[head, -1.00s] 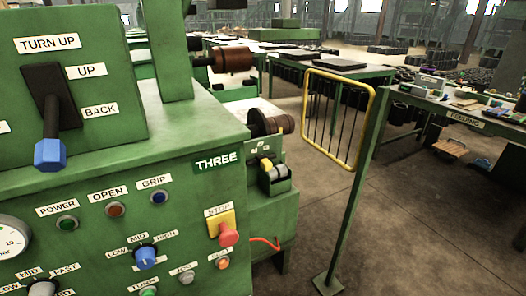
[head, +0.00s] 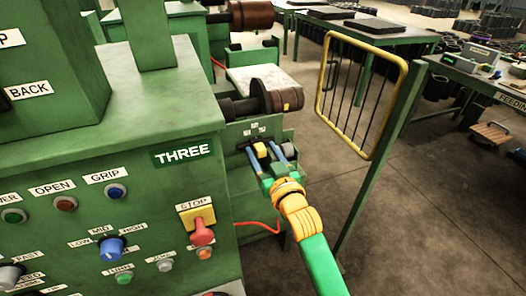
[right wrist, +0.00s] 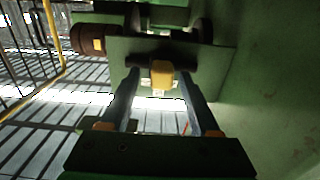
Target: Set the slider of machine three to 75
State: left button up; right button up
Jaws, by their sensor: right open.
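Machine three is the green cabinet (head: 120,130) at left in the head view, with a "THREE" plate (head: 182,152). Its slider has a yellow knob (head: 261,150) on a small green bracket at the machine's right side. The knob also shows in the right wrist view (right wrist: 162,75), in front of a green plate (right wrist: 122,52). My right gripper (head: 264,148) is open, with one finger on either side of the knob and gaps visible in the right wrist view (right wrist: 160,88). The slider's scale is too small to read. My left gripper is out of view.
A red stop button (head: 202,232) and a blue knob (head: 111,248) are on the front panel. A brown roller (head: 275,97) sits just behind the slider. A yellow-framed guard (head: 322,90) stands to the right. Open floor lies at lower right.

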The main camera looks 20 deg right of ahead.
jog(key=shift+s+a+r, duration=0.1)
jog(key=shift+s, duration=0.05)
jog(key=shift+c, duration=1.1)
grip_shut()
